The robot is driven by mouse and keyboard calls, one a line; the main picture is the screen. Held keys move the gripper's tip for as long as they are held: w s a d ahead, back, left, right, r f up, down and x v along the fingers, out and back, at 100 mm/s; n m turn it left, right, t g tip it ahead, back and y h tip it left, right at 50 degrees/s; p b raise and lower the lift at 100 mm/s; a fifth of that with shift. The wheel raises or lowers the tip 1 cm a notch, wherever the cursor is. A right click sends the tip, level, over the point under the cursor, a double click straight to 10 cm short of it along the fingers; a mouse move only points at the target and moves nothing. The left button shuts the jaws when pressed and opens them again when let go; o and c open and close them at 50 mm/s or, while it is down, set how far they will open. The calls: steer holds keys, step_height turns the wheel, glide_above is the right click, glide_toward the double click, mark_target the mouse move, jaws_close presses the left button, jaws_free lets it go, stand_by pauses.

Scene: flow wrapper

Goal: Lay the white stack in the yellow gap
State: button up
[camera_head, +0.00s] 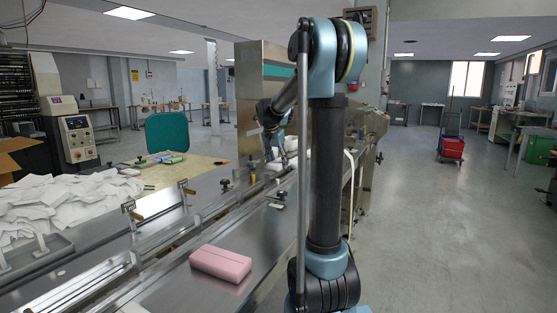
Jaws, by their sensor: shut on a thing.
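My gripper (283,151) is small and far off, over the conveyor line near the tall steel machine housing, partly hidden behind my own arm. It is shut on a pale thing (291,154) that looks like the white stack; its outline is hard to make out. The conveyor channel (205,222) runs from the lower left towards the housing. I cannot make out a yellow gap in it; the part beneath my gripper is small and partly covered by my arm.
A pink block (220,263) lies on the steel deck in front. A heap of white packs (62,203) lies on the left table. Small clamps and knobs (133,213) stand along the channel. A control panel (77,138) stands at left.

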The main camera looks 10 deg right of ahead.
steer(key=shift+s+a+f, duration=0.1)
steer(key=shift+f, duration=1.7)
steer(key=shift+s+f, duration=0.15)
steer(key=shift+s+f, duration=0.1)
steer(key=shift+c, duration=0.5)
steer(key=shift+f, duration=0.1)
steer(key=shift+c, duration=0.2)
steer(key=o, duration=1.2)
steer(key=shift+f, duration=0.1)
steer(key=shift+o, duration=0.2)
steer(key=shift+r, duration=0.2)
